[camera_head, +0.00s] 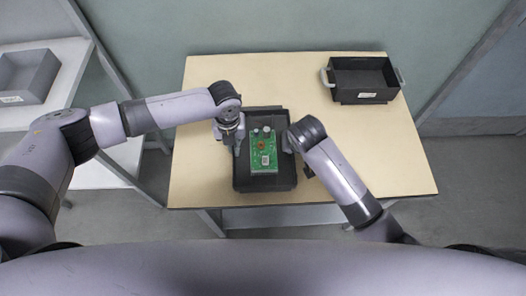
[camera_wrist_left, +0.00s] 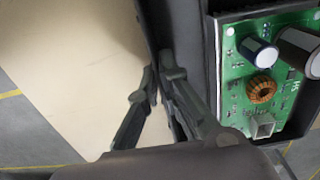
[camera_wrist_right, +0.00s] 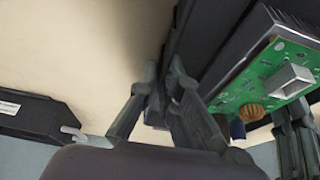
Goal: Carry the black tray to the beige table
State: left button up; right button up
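The black tray (camera_head: 265,187) is over the middle of the beige table (camera_head: 205,100), with a green circuit board (camera_head: 264,152) in it. I cannot tell whether the tray touches the tabletop. My left gripper (camera_head: 238,146) is at the tray's left wall; in the left wrist view its fingers (camera_wrist_left: 162,75) close on either side of that wall. My right gripper (camera_head: 288,143) is at the right wall; in the right wrist view its fingers (camera_wrist_right: 162,78) close around it. In the head view the fingertips are partly hidden by my wrists.
A second black tray (camera_head: 362,95) with grey handles stands at the table's back right. A grey bin (camera_head: 30,80) sits on a white shelf (camera_head: 75,75) at the left. The tabletop is bare left of the held tray and at the front right.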

pick_arm(q)
jog(key=o, duration=0.5)
jog(key=shift+r, duration=0.1)
jog(key=shift+c, duration=0.2)
pick_arm(e)
jog(key=o, duration=0.5)
jog(key=shift+c, duration=0.2)
jog(key=shift+r, duration=0.2)
pick_arm(q)
notch_tip(320, 180, up, 12)
pick_arm(e)
jog(key=v, duration=1.1)
jog(key=shift+r, duration=0.35)
jog(key=shift+s, duration=0.15)
